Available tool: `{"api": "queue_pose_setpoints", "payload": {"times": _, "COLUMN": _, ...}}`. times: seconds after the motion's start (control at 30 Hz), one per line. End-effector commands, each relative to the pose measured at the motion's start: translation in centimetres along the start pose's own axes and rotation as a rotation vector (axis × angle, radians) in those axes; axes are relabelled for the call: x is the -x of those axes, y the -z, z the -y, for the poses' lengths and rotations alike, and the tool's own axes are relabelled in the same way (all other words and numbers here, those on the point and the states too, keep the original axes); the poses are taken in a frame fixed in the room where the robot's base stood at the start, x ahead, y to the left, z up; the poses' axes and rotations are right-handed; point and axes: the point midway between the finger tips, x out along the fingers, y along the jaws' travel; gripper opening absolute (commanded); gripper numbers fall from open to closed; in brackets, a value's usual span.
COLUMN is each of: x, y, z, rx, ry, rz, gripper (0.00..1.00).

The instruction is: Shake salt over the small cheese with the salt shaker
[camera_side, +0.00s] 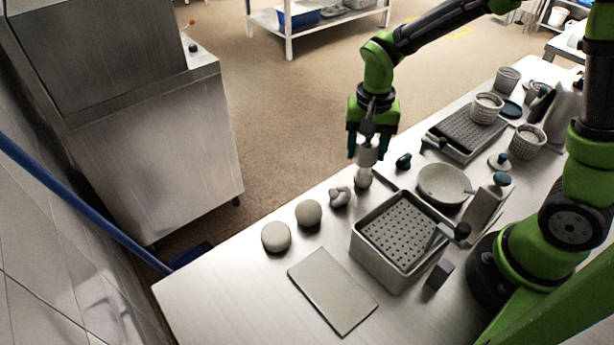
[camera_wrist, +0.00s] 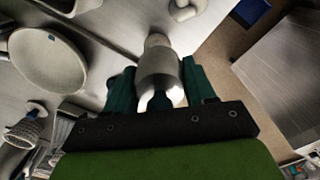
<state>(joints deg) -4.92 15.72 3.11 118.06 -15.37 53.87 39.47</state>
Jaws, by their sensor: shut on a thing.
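My gripper (camera_side: 368,150) is shut on the salt shaker (camera_side: 366,157), a pale grey cylinder held between the dark green fingers. In the wrist view the shaker (camera_wrist: 158,68) sits between both fingers of my gripper (camera_wrist: 160,88), its narrower end pointing away from the palm. A pale rounded shape (camera_side: 363,179) shows right below the shaker; I cannot tell whether it is part of it. Two round pale pieces (camera_side: 308,212) (camera_side: 276,236) and a small knotted pale piece (camera_side: 340,196) lie on the table to the left of the gripper. I cannot tell which is the small cheese.
A perforated basket (camera_side: 356,236) stands in front of the gripper, with a flat board (camera_side: 332,290) to its left. A round bowl (camera_side: 443,184) and a perforated tray (camera_side: 468,130) with several cups are to the right. The table's front left corner is clear.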

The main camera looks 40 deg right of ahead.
Motion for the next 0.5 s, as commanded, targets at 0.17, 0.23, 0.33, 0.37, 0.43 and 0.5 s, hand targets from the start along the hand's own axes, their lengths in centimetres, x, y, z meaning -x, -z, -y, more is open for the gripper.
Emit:
{"api": "queue_pose_setpoints", "payload": {"times": 0.17, "x": 0.0, "y": 0.0, "z": 1.1, "rx": -0.001, "ry": -0.001, "rz": 0.0, "gripper": 0.2}}
{"api": "queue_pose_setpoints", "payload": {"times": 0.23, "x": 0.0, "y": 0.0, "z": 0.5, "rx": -0.003, "ry": -0.001, "rz": 0.0, "gripper": 0.2}}
{"api": "queue_pose_setpoints", "payload": {"times": 0.33, "x": 0.1, "y": 0.1, "z": -0.7, "rx": -0.004, "ry": 0.0, "rz": -0.001, "gripper": 0.2}}
{"api": "queue_pose_setpoints", "payload": {"times": 0.37, "x": 0.1, "y": 0.1, "z": -1.1, "rx": -0.004, "ry": 0.0, "rz": -0.001, "gripper": 0.2}}
{"api": "queue_pose_setpoints", "payload": {"times": 0.43, "x": 0.1, "y": 0.0, "z": -1.8, "rx": -0.003, "ry": -0.001, "rz": -0.001, "gripper": 0.2}}
{"api": "queue_pose_setpoints", "payload": {"times": 0.5, "x": 0.0, "y": 0.0, "z": -1.9, "rx": 0.0, "ry": 0.0, "rz": 0.0, "gripper": 0.2}}
